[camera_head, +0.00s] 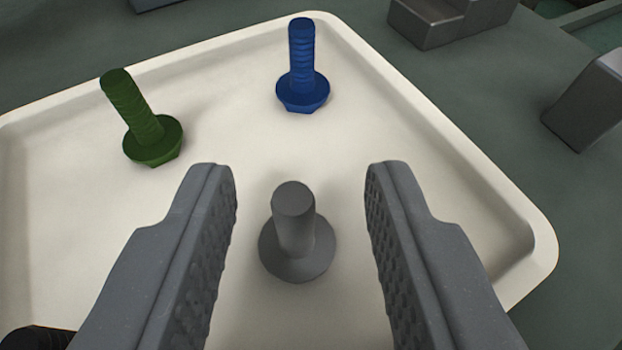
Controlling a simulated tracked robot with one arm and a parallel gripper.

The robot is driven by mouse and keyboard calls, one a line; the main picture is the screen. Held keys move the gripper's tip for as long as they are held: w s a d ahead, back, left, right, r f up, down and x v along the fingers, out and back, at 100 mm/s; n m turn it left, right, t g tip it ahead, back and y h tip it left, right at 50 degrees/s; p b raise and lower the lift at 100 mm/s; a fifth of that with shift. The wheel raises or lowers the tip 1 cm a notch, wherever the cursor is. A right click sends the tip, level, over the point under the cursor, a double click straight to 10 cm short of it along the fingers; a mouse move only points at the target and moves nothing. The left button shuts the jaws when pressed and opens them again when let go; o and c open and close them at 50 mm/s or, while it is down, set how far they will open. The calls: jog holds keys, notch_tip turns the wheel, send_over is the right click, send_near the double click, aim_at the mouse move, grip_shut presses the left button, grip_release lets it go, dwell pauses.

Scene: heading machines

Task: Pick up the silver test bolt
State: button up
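The silver test bolt (294,222) looks grey and stands on its head in the white tray (455,190), shank pointing up. It is at the lower middle of the view. My gripper (301,175) is open, with one finger on each side of the bolt. A gap shows between the bolt and each finger, so neither appears to touch it. The bolt is a little nearer the left finger in the picture. How high the fingertips are over the tray is hard to tell.
A blue bolt (302,70) and a green bolt (140,120) stand in the tray beyond my fingers. A black object (36,338) shows partly at the lower left. Grey metal blocks (448,18) lie outside the tray at the right. The tray has a raised rim.

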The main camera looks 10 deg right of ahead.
jog(key=shift+x, duration=0.75)
jog(key=shift+a, duration=0.1)
grip_shut()
jog(key=shift+r, duration=0.1)
